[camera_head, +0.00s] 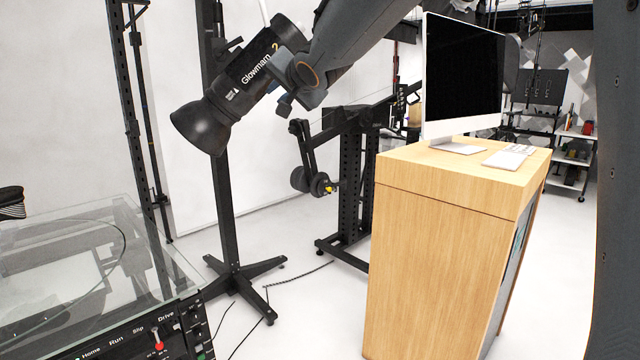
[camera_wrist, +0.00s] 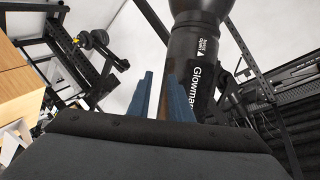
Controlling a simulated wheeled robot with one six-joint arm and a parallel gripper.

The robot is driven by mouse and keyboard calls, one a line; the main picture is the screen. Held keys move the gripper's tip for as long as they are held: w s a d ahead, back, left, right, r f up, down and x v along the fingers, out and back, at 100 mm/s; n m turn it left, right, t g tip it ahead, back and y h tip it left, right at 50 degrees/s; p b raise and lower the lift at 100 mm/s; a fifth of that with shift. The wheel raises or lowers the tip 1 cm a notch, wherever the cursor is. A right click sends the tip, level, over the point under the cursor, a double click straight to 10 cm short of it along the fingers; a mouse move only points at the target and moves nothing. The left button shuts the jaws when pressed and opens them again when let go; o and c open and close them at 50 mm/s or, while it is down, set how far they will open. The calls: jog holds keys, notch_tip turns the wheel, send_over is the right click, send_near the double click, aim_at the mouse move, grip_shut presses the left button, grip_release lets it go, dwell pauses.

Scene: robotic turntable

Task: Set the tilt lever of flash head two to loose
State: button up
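Flash head two (camera_head: 228,92) is a black cylinder marked "Glowmann 2", with a flared reflector (camera_head: 203,126) pointing down-left, on a black stand. It also shows in the wrist view (camera_wrist: 194,45), at the upper right of centre. My gripper (camera_head: 287,104) is at the right end of the flash head in the head view, partly covering it. In the wrist view my two blue fingers (camera_wrist: 164,90) stand apart with nothing visible held between them. I cannot make out the tilt lever in either view. I cannot tell whether the fingers touch the flash head.
A wooden cabinet (camera_head: 430,245) with a monitor (camera_head: 462,80) on top stands to the right. A glass-topped turntable unit (camera_head: 95,250) with a control panel is at lower left. The black stand (camera_head: 231,215) has spread feet. Cables lie on the white floor.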

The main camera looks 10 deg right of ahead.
jog(key=s+d+f+n+g+h, duration=0.1)
jog(key=s+d+f, duration=0.3)
jog(key=f, duration=0.6)
jog(key=s+d+f+g+h, duration=0.2)
jog(key=s+d+f+g, duration=0.1)
jog(key=f, duration=0.7)
jog(key=shift+s+d+n+g, duration=0.3)
jog(key=shift+s+d+n, duration=0.1)
jog(key=shift+s+d, duration=0.3)
jog(key=shift+f, duration=0.1)
